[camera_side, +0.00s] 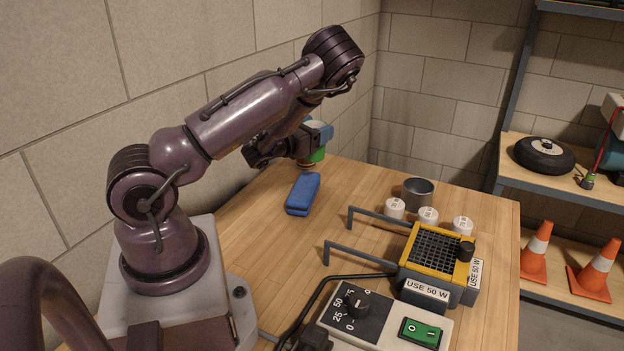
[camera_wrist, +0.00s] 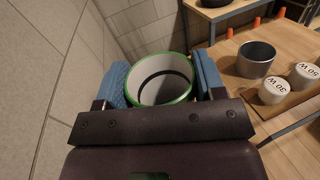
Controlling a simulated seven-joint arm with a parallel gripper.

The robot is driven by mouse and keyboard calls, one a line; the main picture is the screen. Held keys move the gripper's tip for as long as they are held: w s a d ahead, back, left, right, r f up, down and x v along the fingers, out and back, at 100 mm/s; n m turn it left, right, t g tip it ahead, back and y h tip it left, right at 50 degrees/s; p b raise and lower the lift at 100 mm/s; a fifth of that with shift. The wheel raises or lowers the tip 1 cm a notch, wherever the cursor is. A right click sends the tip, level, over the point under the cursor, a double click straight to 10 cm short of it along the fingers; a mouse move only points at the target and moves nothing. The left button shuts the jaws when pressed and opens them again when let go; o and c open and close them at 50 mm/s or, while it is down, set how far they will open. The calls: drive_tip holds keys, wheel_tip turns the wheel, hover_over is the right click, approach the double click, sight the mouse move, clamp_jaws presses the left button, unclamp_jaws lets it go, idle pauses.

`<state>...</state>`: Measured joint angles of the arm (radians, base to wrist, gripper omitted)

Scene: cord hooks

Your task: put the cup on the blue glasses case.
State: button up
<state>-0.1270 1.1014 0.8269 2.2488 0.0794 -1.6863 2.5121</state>
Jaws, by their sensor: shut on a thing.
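My gripper (camera_side: 317,135) is shut on a cup (camera_side: 315,155) that is green outside. In the wrist view the cup (camera_wrist: 162,80) shows its green rim and pale inside, upright between the two blue finger pads of my gripper (camera_wrist: 164,88). The blue glasses case (camera_side: 303,194) lies on the wooden table near the wall. In the side view the cup appears just above and behind the far end of the case. I cannot tell the exact gap between them. The case is not visible in the wrist view.
A grey metal cup (camera_side: 418,193) and white weights (camera_side: 428,215) stand right of the case. Two grey hooks (camera_side: 360,250) reach left from a yellow-topped box (camera_side: 437,262). A switch panel (camera_side: 385,320) and cable lie in front. The table around the case is clear.

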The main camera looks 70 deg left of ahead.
drive_tip(key=shift+n+y, duration=0.3)
drive_tip(key=shift+n, duration=0.1)
drive_tip(key=shift+s+a+f, duration=0.1)
drive_tip(key=shift+a+f, duration=0.45)
drive_tip(key=shift+f, duration=0.8)
drive_tip(key=shift+w+a+f, duration=0.1)
drive_tip(key=shift+a+f, duration=0.5)
drive_tip(key=shift+f, duration=0.7)
drive_tip(key=shift+s+a+f, duration=0.1)
drive_tip(key=shift+a+f, duration=0.45)
drive_tip(key=shift+f, duration=0.8)
drive_tip(key=shift+f, duration=0.1)
drive_tip(key=o, duration=0.9)
drive_tip(key=v, duration=0.7)
drive_tip(key=shift+s+d+r, duration=0.2)
drive_tip(key=shift+s+r, duration=0.05)
